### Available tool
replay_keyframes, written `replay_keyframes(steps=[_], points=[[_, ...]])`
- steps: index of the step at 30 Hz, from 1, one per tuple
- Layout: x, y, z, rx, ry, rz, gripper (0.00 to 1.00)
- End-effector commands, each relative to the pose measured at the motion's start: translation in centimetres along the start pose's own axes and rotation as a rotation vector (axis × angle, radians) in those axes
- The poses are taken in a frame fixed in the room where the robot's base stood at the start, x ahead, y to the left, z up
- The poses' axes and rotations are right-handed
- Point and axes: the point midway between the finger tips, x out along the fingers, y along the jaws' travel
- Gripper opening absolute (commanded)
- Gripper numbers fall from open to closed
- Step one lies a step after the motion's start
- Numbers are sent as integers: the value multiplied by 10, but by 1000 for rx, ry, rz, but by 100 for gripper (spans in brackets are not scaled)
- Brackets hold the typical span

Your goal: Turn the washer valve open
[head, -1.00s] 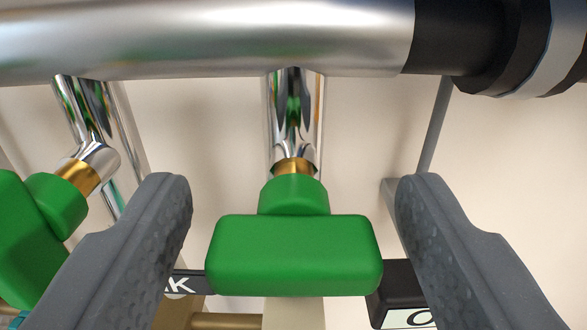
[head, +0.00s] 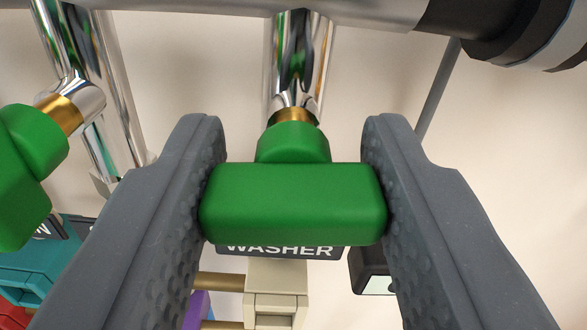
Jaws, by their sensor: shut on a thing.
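The washer valve's green handle (head: 293,204) is in the middle of the head view, its long bar lying crosswise in the picture. A brass collar (head: 293,117) and a chrome stem join it to the pipe above. A dark label reading WASHER (head: 282,249) shows just below the handle, its top partly hidden. My gripper (head: 293,190) has one grey finger at each end of the bar. It is shut on the handle, with both ridged pads against its ends.
A second green valve handle (head: 28,178) stands at the left, close to my left finger. A large chrome pipe (head: 200,8) with a black fitting (head: 490,28) crosses the top. A beige block (head: 277,290), a teal part (head: 42,265) and a dark box (head: 370,270) sit below.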

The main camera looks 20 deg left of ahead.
Motion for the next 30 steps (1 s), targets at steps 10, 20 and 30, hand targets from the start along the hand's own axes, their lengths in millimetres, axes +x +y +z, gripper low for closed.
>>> replay_keyframes(steps=[10,20,30], points=[[0,0,-1,-284,0,-1,15],[0,-2,1,-599,0,-1,15],[0,-3,4,-925,4,-2,15]])
